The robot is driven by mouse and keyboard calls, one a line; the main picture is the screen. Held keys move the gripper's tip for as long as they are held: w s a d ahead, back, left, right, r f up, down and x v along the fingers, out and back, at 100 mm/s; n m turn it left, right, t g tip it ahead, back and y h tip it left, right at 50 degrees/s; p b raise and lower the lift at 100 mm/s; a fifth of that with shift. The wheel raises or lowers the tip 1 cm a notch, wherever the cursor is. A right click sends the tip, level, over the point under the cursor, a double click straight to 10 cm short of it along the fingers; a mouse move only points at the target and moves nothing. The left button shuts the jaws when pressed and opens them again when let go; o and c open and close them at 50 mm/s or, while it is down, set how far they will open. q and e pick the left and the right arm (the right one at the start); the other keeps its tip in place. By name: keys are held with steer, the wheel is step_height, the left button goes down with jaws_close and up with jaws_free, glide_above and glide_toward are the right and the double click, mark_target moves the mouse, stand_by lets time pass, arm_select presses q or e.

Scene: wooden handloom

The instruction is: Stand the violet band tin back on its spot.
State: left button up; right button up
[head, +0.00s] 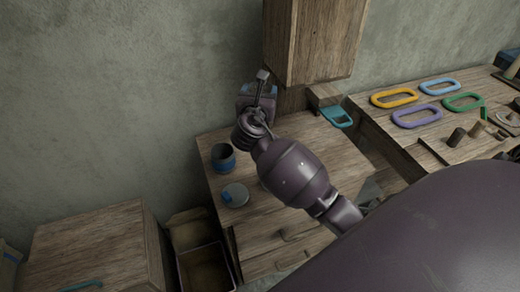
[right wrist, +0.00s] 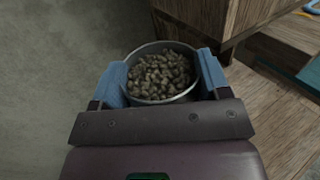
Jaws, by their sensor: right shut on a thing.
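My right gripper (head: 257,92) is at the far end of the wooden bench, beside a wooden post. In the right wrist view its blue fingers (right wrist: 168,84) are shut on a round grey tin (right wrist: 133,72), one finger on each side. The tin looks upright, with its open top facing the camera, and is full of small brown lumps. No violet band shows on it; its side is hidden from this view. In the head view the gripper and arm hide the tin. I cannot tell whether it touches the bench. My left gripper is not in view.
A dark tin with a blue band (head: 223,159) and a pale disc with a blue part (head: 235,196) stand on the wooden bench (head: 335,160). The wooden post (head: 312,40) rises close by. A teal loop (head: 337,117) lies right of it. Coloured rings lie on the right table.

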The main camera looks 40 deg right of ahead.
step_height(320, 180, down, 19)
steer(key=b, duration=0.5)
steer(key=shift+b, duration=0.4)
steer(key=shift+f, duration=0.25)
steer(key=shift+r, duration=0.1)
steer(key=o, duration=1)
